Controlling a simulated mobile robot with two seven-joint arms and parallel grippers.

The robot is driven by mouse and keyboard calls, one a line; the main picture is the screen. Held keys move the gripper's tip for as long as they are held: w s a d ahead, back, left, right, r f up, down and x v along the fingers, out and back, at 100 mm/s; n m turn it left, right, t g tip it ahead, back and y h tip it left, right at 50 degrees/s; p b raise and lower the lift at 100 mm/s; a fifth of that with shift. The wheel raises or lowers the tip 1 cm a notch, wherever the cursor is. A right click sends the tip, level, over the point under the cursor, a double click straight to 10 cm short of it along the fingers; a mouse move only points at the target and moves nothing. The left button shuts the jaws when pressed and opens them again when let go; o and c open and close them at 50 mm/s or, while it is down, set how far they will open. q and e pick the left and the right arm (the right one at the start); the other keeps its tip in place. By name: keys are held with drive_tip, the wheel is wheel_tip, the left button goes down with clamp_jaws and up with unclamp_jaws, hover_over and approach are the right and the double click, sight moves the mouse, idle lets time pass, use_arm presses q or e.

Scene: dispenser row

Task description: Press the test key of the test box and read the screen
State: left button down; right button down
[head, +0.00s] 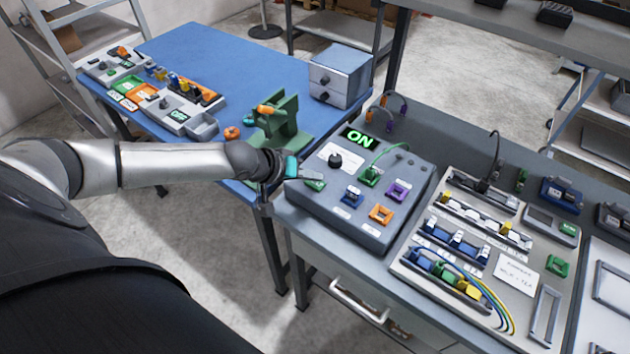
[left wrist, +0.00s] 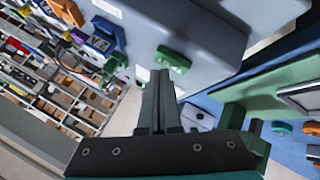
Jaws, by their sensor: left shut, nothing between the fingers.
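The test box (head: 345,222) is a grey case on the near grey bench. Its small dark screen (head: 359,138) shows "ON" in green letters. A green key (head: 316,185) with a pale label sits at the box's left corner; it also shows in the left wrist view (left wrist: 173,60). My left gripper (head: 305,178) is shut and empty, its fingertips right at the green key. In the left wrist view the closed fingers (left wrist: 160,80) point at this key, close beside it; I cannot tell whether they touch. My right gripper is not in view.
The box top also holds a black knob (head: 335,160) and blue, green, purple and orange sockets, with a green cable in the green one. A panel (head: 408,262) with coloured plugs and cables lies to its right. A green stand (head: 280,125) is on the blue table behind.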

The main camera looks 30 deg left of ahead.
sight(311, 185)
use_arm(q)
drive_tip(key=shift+f, duration=0.55)
idle(0.4)
drive_tip(key=shift+r, duration=0.1)
drive_tip(key=shift+r+p, duration=0.85)
drive_tip(key=shift+p, duration=0.05)
wheel_tip(311, 185, up, 5)
drive_tip(key=p, duration=0.5)
drive_tip(key=shift+r, duration=0.1)
idle(0.5)
